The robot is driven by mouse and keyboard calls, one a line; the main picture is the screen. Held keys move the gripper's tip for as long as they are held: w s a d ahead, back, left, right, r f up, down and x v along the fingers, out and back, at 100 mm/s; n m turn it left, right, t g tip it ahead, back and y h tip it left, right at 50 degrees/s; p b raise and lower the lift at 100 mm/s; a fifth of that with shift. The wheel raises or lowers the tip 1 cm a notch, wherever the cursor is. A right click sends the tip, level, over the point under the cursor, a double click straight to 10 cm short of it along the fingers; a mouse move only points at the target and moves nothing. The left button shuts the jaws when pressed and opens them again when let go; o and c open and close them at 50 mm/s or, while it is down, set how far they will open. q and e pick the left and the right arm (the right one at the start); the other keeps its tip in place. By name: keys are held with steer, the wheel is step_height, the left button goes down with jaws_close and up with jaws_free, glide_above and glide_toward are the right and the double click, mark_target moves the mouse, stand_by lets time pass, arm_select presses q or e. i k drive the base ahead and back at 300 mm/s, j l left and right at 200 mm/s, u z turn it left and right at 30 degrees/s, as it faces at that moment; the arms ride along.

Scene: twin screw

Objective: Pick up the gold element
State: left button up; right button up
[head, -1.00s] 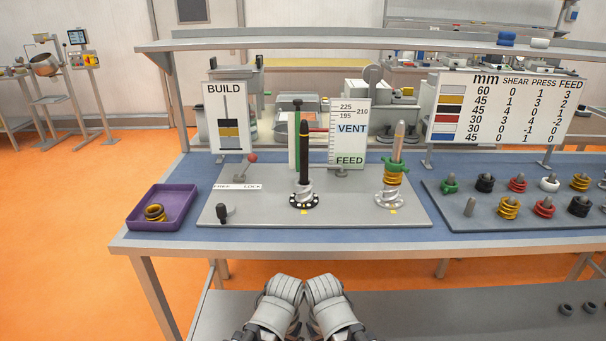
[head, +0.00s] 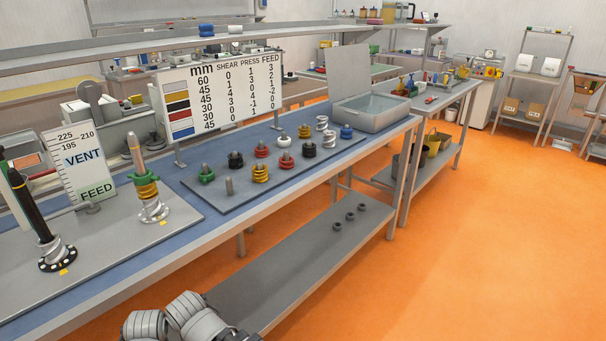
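Two gold elements stand on pegs of the grey peg board on the blue table: a front-row one (head: 260,173) beside a bare peg (head: 229,187), and a back-row one (head: 304,131) farther right. More gold coils sit below a green one on the right-hand shaft (head: 146,190) at left. My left gripper (head: 144,326) and my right gripper (head: 196,318) are at the bottom left, in front of and below the table edge, well away from the gold elements. Their fingertips cannot be made out.
Green, black, red, white and blue elements share the peg board (head: 215,205). The chart sign (head: 220,90) stands behind it. A grey bin (head: 371,110) is at the table's right end. A lower shelf (head: 300,255) holds small dark rings. Open orange floor lies right.

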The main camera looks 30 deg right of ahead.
mark_target(259, 176)
steer(key=z, duration=0.8)
steer(key=i+z, duration=0.15)
